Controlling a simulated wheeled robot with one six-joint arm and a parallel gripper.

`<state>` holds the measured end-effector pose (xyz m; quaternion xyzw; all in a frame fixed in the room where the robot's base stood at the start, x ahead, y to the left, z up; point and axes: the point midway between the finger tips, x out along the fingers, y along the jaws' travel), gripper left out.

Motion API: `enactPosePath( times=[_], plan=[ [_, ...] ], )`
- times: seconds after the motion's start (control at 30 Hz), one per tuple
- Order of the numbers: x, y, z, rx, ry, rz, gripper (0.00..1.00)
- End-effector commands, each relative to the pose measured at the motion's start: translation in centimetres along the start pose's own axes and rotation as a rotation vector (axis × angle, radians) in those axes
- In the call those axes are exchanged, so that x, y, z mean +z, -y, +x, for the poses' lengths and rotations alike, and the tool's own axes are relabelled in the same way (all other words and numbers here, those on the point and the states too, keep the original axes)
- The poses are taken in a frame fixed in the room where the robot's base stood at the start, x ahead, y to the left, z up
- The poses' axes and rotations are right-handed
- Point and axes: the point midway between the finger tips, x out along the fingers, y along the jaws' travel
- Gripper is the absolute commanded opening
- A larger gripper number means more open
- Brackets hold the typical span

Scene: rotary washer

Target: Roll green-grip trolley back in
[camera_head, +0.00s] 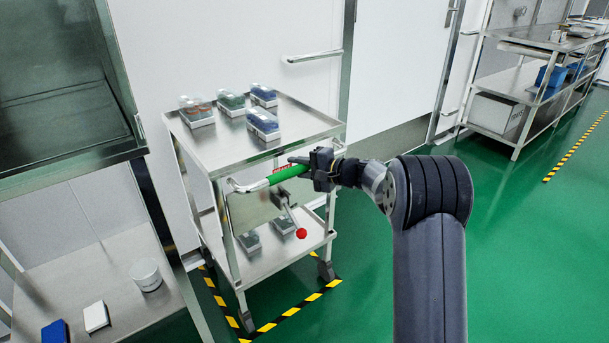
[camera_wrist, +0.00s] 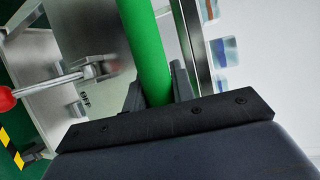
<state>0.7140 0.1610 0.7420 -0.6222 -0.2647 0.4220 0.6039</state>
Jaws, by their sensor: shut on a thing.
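The trolley (camera_head: 290,113) is a steel two-shelf cart with a green grip (camera_head: 287,175) on its near handle. My gripper (camera_head: 309,168) is shut on the right part of that grip. In the wrist view the green grip (camera_wrist: 147,45) runs up from between the jaws. A lever with a red knob (camera_head: 301,233) sits below the handle; the knob also shows in the wrist view (camera_wrist: 5,98). Several clear-lidded boxes (camera_head: 263,122) stand on the top shelf, and more boxes (camera_head: 283,224) on the lower shelf. The trolley stands close to the white wall panels.
Black-and-yellow floor tape (camera_head: 266,327) marks the floor around the trolley's base. A steel bench (camera_head: 100,280) with a white tub (camera_head: 146,274) is close on the left. A steel rack (camera_head: 510,85) stands at the back right. Green floor (camera_head: 530,240) is open on the right.

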Motion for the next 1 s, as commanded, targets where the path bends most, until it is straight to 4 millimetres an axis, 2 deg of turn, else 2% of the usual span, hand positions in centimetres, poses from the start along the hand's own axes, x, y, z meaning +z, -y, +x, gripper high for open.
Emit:
enactPosePath(
  times=[0.2, 0.63, 0.67, 0.9, 1.0],
  plan=[
    [-0.31, 0.22, 0.75, -0.001, 0.000, -0.002, 0.00],
    [-0.44, 0.50, 0.93, -0.004, -0.004, -0.003, 0.00],
    [-0.45, 0.51, 0.93, -0.004, -0.004, -0.004, 0.26],
    [-0.41, 0.35, 0.88, -0.002, -0.002, -0.002, 0.45],
    [-0.40, 0.30, 0.86, -0.001, -0.001, -0.001, 0.46]
  ],
)
